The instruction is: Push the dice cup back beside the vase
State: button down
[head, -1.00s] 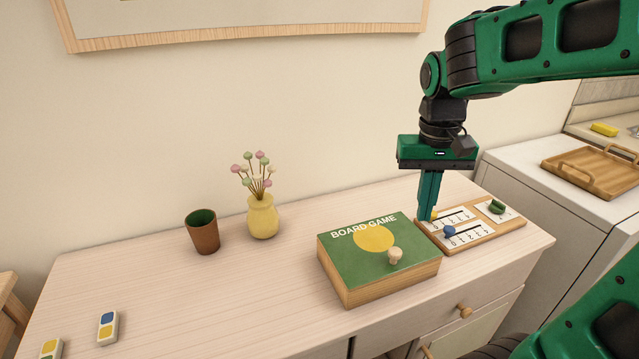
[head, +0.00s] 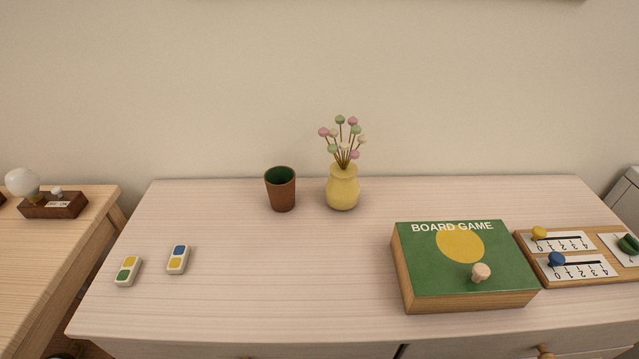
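The dice cup (head: 281,191) is brown outside and green inside. It stands upright on the pale wooden dresser top (head: 300,285), near the back edge. The yellow vase (head: 343,190) with pink, green and white ball flowers stands just to its right. A narrow gap separates the two. My gripper is not in the head view now.
A board game box (head: 462,265) with a wooden knob sits right of centre. A counter board (head: 575,258) with sliders lies at the right. Two tiles with coloured squares (head: 127,271) (head: 178,260) lie at the left. A side table (head: 50,255) holds a lamp. The front middle is clear.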

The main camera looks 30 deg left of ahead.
aim_at(280, 181)
jog(key=z, duration=0.85)
jog(key=k, duration=1.25)
jog(key=u, duration=1.75)
jog(key=i, duration=1.05)
